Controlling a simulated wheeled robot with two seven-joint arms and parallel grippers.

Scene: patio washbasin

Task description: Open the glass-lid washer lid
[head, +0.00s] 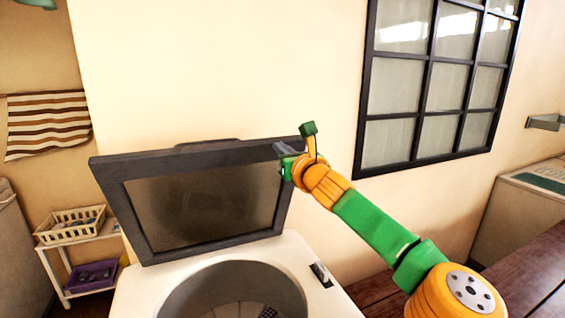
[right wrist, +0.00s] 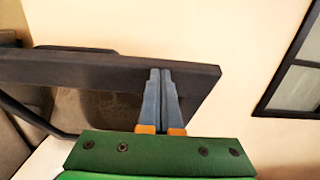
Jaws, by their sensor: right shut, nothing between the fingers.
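The washer (head: 146,291) is white with a round tub opening (head: 235,290). Its dark-framed glass lid (head: 132,207) stands raised, nearly upright, behind the opening; it also fills much of the right wrist view (right wrist: 110,68). My right gripper (head: 279,148) is at the lid's upper right corner in the head view. In the right wrist view its blue-grey fingers (right wrist: 160,75) are together, with nothing between them, and overlap the lid frame's edge. I cannot tell whether they touch the frame. My left gripper is not in view.
A barred window (head: 436,85) is on the wall at right. A shelf at left holds a cream basket (head: 72,226) and a purple basket (head: 92,276). A wooden surface (head: 520,270) lies at lower right. The wall above the lid is clear.

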